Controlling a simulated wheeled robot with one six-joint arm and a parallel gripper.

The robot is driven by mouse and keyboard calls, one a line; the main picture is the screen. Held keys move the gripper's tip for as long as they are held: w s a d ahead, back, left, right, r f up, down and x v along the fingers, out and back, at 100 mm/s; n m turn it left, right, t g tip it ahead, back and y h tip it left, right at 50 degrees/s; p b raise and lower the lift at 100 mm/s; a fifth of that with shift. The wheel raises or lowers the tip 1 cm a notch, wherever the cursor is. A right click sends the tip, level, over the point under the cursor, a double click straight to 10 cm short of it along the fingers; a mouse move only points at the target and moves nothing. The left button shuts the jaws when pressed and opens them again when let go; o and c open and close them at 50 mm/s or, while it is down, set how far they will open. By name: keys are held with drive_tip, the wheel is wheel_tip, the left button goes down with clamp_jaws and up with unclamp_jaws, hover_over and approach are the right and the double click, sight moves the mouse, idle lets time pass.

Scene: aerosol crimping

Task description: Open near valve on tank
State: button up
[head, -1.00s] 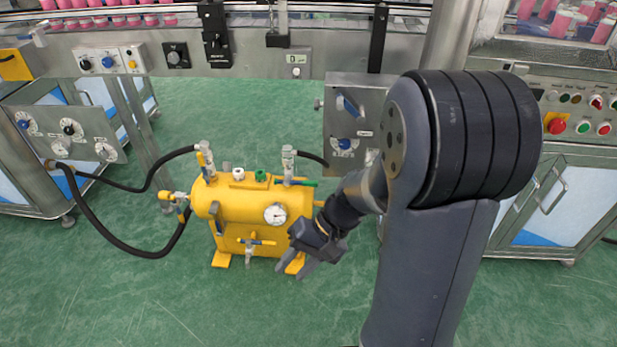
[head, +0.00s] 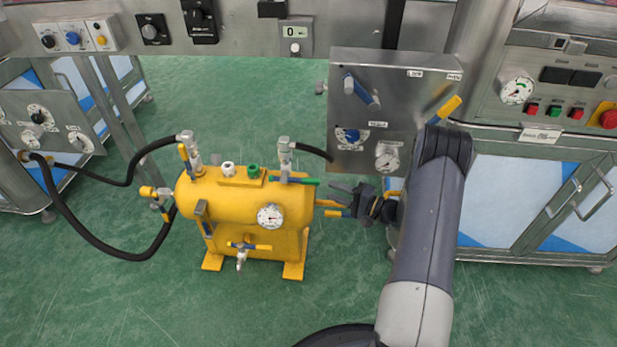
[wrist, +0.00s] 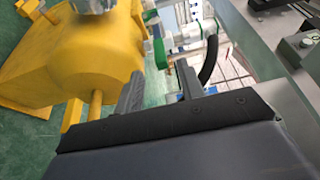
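The yellow tank (head: 240,208) stands on the green floor and also fills the upper left of the wrist view (wrist: 85,45). On its top right is a valve (head: 285,157) with a green handle (head: 304,181), which shows in the wrist view (wrist: 189,34) beyond my fingertips. I cannot tell which one is the near valve. My gripper (head: 338,200) is open and empty beside the tank's right end, below the green handle. It also shows in the wrist view (wrist: 160,68).
Black hoses (head: 105,182) run from the tank's left side to a steel panel (head: 55,110). A steel control box (head: 375,110) hangs behind my gripper, and a machine cabinet (head: 500,200) stands at the right. The floor in front of the tank is clear.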

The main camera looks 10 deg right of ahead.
sight(304, 179)
drive_tip(key=b+x, duration=0.2)
drive_tip(key=x, duration=0.8)
drive_tip(key=shift+w+a, duration=0.15)
drive_tip(key=shift+w, duration=0.2)
clamp_jaws()
drive_tip(key=shift+f, duration=0.1)
